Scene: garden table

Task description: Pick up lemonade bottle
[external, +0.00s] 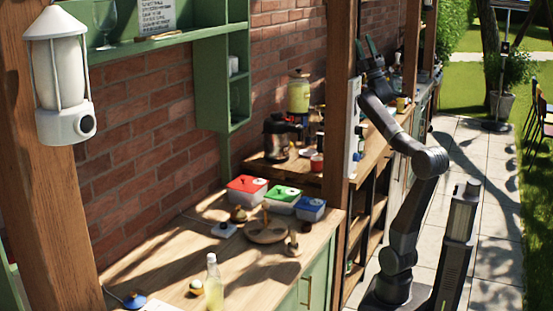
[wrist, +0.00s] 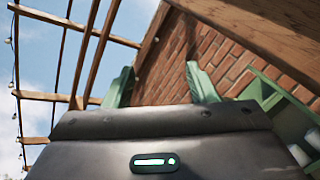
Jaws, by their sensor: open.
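The lemonade bottle (external: 214,284) is a clear bottle with pale yellow liquid and a light cap. It stands upright near the front edge of the wooden counter (external: 262,290), at the bottom of the external view. My gripper (external: 366,46) is raised high beside the wooden post, far behind and above the bottle. It is open and empty, pointing up. In the wrist view its two green fingers (wrist: 160,85) stand apart with sky, beams and brick wall beyond. The bottle is not in the wrist view.
A small round yellow-green item (external: 196,287) sits just left of the bottle. Red (external: 246,188), green (external: 282,198) and blue (external: 310,209) lidded boxes and a round wooden board (external: 266,232) stand farther back. A wooden post (external: 338,100) rises between my arm and this counter.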

